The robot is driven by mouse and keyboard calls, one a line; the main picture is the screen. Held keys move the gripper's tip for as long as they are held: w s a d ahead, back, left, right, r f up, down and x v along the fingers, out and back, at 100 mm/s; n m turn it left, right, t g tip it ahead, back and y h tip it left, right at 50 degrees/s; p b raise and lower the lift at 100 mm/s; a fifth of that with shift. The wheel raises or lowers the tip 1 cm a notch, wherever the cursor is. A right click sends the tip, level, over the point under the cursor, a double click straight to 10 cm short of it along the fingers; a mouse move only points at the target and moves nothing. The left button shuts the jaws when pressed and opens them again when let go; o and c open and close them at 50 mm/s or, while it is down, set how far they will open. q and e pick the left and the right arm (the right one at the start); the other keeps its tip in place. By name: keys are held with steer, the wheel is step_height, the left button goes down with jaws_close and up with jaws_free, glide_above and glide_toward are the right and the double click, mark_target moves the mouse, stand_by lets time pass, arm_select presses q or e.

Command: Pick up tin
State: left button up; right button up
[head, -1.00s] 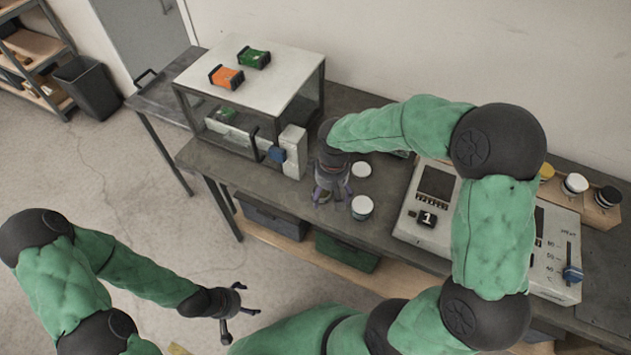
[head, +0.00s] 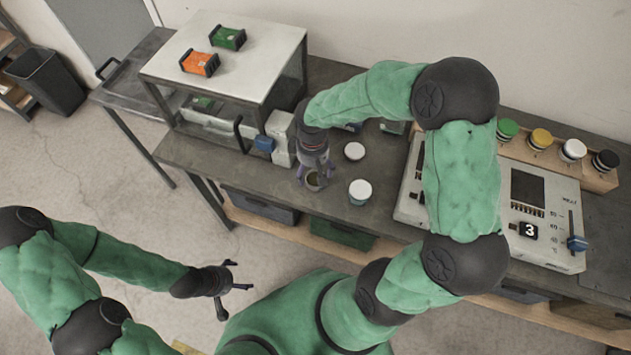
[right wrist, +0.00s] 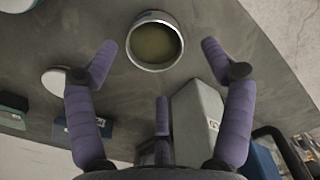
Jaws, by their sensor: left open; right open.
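An open tin (head: 315,181) stands upright on the dark bench near its front edge. In the right wrist view the tin (right wrist: 155,42) shows a bare metal rim and a yellowish-green inside. My right gripper (head: 314,174) is open just above and beside the tin, its fingers pointing down. In the right wrist view its purple fingers are spread, one on either side, with the tin between and slightly beyond the tips; I see no contact. My left gripper (head: 229,278) is open and empty, out over the floor in front of the bench.
A white-lidded tin (head: 360,191) and a white disc (head: 354,152) are right of the gripper. A console (head: 405,205) is at right. Colored-lidded jars (head: 541,139) stand in a rack behind.

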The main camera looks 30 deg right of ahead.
mark_target(314, 179)
step_height(314, 179, down, 4)
steer(key=shift+s+d+f+b, duration=0.1)
steer(key=shift+f+b, duration=0.1)
steer(key=shift+b, duration=0.6)
steer(key=c, duration=1.3)
steer(key=shift+r, duration=0.15)
steer(key=shift+r+p, duration=0.35)
steer(key=shift+r, duration=0.3)
steer(key=s+a+r+p, duration=0.1)
steer(key=s+a+r, duration=0.2)
steer(key=s+a+r+p, duration=0.2)
steer(key=s+a+r, duration=0.1)
steer(key=a+r, duration=0.1)
steer(key=s+a+r+p, duration=0.1)
steer(key=s+a+r, duration=0.2)
steer(key=r, duration=0.1)
steer(key=shift+a+r+p, duration=0.25)
steer(key=shift+a+p, duration=0.05)
steer(key=shift+a, duration=0.05)
